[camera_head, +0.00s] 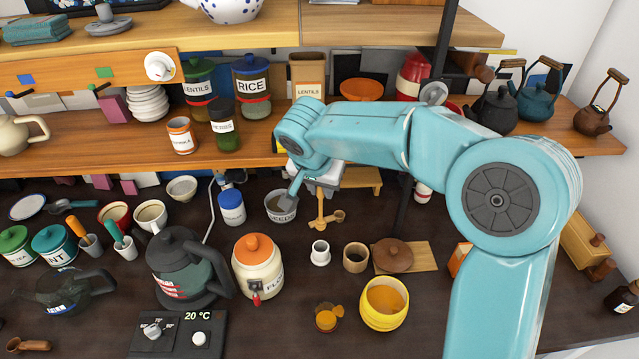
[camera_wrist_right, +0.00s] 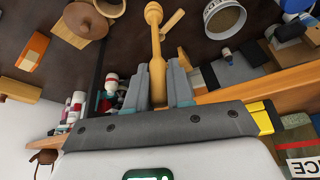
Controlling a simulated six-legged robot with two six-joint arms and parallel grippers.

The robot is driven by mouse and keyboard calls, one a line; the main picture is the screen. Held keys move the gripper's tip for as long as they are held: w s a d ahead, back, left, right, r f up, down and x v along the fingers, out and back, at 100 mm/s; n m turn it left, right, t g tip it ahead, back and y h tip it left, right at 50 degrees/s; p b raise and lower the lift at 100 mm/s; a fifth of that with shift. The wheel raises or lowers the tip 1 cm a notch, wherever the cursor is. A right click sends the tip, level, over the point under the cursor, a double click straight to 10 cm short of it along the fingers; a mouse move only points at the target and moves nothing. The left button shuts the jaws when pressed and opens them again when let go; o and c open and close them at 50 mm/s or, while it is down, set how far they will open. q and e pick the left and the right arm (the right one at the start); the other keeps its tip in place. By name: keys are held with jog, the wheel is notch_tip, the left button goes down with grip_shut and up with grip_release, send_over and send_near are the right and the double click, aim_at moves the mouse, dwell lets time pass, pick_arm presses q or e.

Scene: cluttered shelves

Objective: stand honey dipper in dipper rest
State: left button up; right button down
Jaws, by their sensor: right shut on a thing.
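The honey dipper (camera_head: 320,208) is pale wood and hangs roughly upright over the dark counter, below my right gripper (camera_head: 319,181). In the right wrist view, the dipper (camera_wrist_right: 156,50) sits between the two grey fingers of the right gripper (camera_wrist_right: 164,88), which is shut on its shaft. Its rounded end points away from the gripper. A small white holder with a dark opening (camera_head: 320,253) stands on the counter, in front of and apart from the dipper. A wooden cup (camera_head: 356,258) stands just right of it. I cannot tell for certain which is the dipper rest. My left gripper is not in view.
A grey seeds bowl (camera_head: 281,206) is close left of the dipper, and a small wooden scoop (camera_head: 338,215) is close right. A flour jar (camera_head: 258,265), a yellow pot (camera_head: 384,303) and a brown lid (camera_head: 393,254) surround the holder. Shelves (camera_head: 235,142) run behind.

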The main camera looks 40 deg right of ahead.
aim_at(320, 215)
jog(key=shift+s+d+f+b, duration=0.1)
jog(key=shift+f+b, duration=0.25)
jog(key=shift+f, duration=0.4)
jog(key=shift+f+b, duration=1.25)
jog(key=shift+f, duration=1)
notch_tip(320, 215, down, 4)
jog(key=b, duration=0.4)
jog(key=shift+b, duration=0.3)
jog(key=c, duration=0.9)
grip_release()
jog(key=v, duration=1.6)
jog(key=shift+r+p, duration=0.15)
jog(key=shift+p, duration=0.2)
